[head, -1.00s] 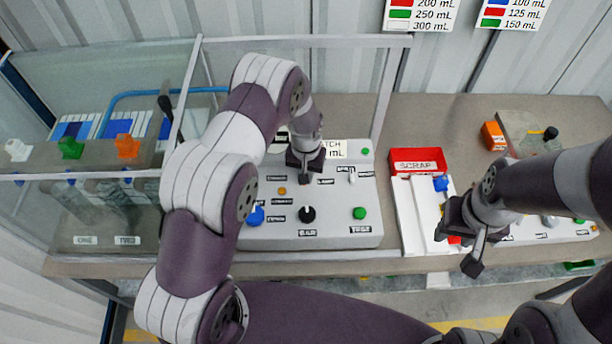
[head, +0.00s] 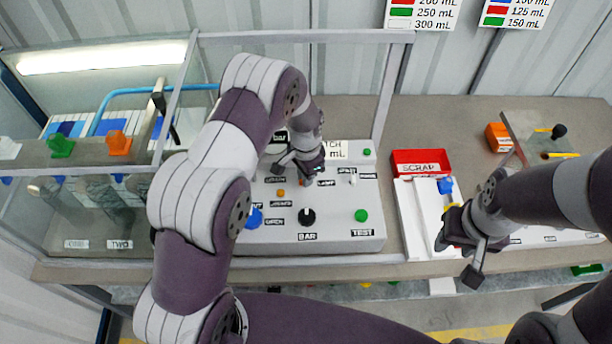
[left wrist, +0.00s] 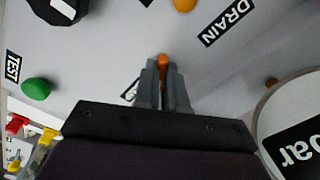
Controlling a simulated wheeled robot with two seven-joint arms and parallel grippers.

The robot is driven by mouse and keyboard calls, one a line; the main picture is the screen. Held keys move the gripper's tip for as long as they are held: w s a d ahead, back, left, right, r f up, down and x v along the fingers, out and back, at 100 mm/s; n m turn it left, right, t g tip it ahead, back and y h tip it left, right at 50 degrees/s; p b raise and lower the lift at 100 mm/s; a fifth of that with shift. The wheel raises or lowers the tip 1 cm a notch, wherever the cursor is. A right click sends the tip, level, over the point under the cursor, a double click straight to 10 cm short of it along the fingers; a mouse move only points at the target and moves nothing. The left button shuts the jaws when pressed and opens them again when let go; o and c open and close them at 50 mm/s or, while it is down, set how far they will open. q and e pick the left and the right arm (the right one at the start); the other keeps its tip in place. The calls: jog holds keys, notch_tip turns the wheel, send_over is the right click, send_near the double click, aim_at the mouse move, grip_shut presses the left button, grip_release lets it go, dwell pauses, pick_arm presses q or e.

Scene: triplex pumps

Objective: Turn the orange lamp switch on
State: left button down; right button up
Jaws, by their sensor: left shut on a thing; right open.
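The orange lamp switch (left wrist: 163,60) shows as an orange tip between my left fingertips in the left wrist view. In the head view only a bit of orange (head: 302,180) shows beneath the gripper. My left gripper (head: 301,173) is shut on it, low over the grey control panel (head: 345,232). It also shows in the left wrist view (left wrist: 163,82). The lamp tube (head: 105,57) at the upper left glows white. My right gripper (head: 458,260) is open and empty, in front of the white tray at the right.
A black knob (head: 307,217), blue knob (head: 254,218), green button (head: 361,215) and small orange button (head: 281,193) stand on the panel near my left gripper. A red scrap bin (head: 420,162) is to the right. Glass-walled framing stands behind and left.

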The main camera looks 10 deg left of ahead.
pick_arm(q)
jog(key=shift+w+r+m, duration=0.15)
jog(key=shift+m, duration=0.15)
jog(key=c, duration=1.4)
grip_release()
jog(key=shift+o, duration=1)
jog(key=shift+r+b, duration=0.3)
notch_tip(320, 180, up, 12)
jog(key=b, duration=0.3)
jog(key=shift+s, duration=0.2)
